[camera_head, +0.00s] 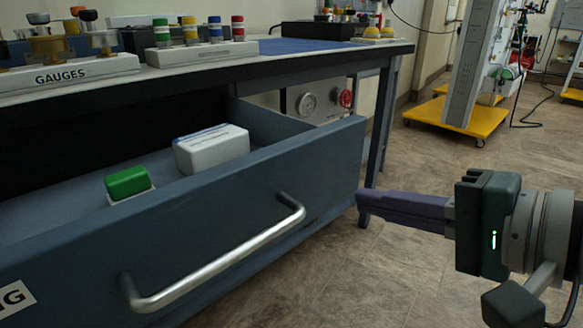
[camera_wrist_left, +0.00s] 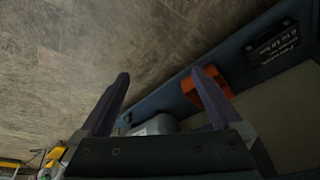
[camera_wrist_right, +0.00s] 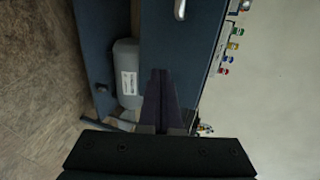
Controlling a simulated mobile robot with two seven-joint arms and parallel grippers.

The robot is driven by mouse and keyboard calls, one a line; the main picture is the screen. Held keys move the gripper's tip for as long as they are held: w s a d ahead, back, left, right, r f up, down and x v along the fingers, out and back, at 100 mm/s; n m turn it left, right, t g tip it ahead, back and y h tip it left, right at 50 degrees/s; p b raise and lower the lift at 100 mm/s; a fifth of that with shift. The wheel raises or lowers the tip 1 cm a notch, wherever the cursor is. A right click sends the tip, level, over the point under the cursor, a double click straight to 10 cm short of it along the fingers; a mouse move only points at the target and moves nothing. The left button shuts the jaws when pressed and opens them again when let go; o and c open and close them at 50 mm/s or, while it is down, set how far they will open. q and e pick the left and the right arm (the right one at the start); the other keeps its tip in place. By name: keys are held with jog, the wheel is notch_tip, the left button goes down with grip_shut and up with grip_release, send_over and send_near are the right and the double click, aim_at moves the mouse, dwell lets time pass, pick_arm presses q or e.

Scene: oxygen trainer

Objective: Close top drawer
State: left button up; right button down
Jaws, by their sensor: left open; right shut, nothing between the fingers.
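The top drawer (camera_head: 215,215) stands pulled out from the blue workbench, with its blue-grey front and metal bar handle (camera_head: 225,258) toward me. Inside it lie a white box (camera_head: 212,149) and a green-topped block (camera_head: 128,182). My right gripper (camera_head: 360,199) is shut and empty, its tips beside the right end of the drawer front; I cannot tell if they touch. In the right wrist view its closed fingers (camera_wrist_right: 160,75) overlap a blue panel, with part of a handle (camera_wrist_right: 180,9) above. My left gripper (camera_wrist_left: 164,88) is open and empty; it is outside the head view.
The benchtop holds a gauges rack (camera_head: 68,75) and a rack of coloured fittings (camera_head: 203,52). The left wrist view shows an orange object (camera_wrist_left: 207,92) and a black labelled box (camera_wrist_left: 272,46). A yellow-based stand (camera_head: 458,118) is at the back right. Floor is clear right of the drawer.

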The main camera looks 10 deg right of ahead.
aim_at(323, 184)
jog(key=w+a, duration=0.1)
jog(key=w, duration=0.1)
jog(key=w+a, duration=0.1)
jog(key=w, duration=0.1)
jog(key=shift+a+f, duration=0.1)
jog(key=shift+a, duration=0.05)
pick_arm(q)
jog(key=shift+d+f, duration=0.1)
jog(key=shift+f, duration=0.35)
jog(key=shift+d, duration=0.1)
pick_arm(e)
jog(key=shift+w, duration=0.1)
